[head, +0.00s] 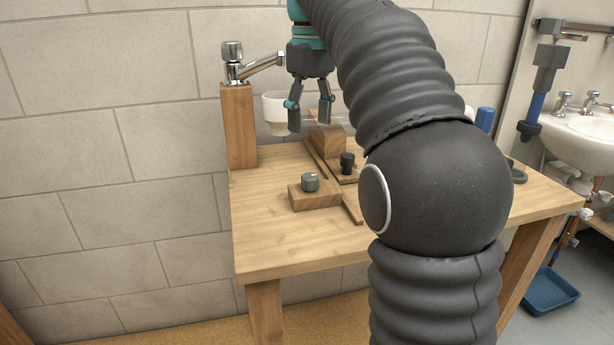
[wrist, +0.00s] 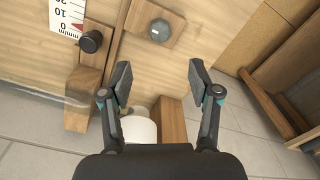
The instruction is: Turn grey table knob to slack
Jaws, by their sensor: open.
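The grey knob (head: 310,182) sits on a small wooden block (head: 318,202) near the left front of the wooden table (head: 268,246). In the wrist view the grey knob (wrist: 159,31) shows a small reddish mark on its top, and its block (wrist: 152,12) lies near the top edge. My gripper (head: 309,122) is open and empty, pointing down above the back of the table, behind and above the grey knob. In the wrist view its two fingertips (wrist: 160,72) are spread apart, with the knob beyond them.
A black knob (head: 347,162) stands right of the grey one, beside a printed scale (wrist: 68,15). A wooden post (head: 238,126) carries a chrome tap (head: 232,62) at the table's back left. A white cup-shaped part (head: 274,112) is behind my gripper. The table front is clear.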

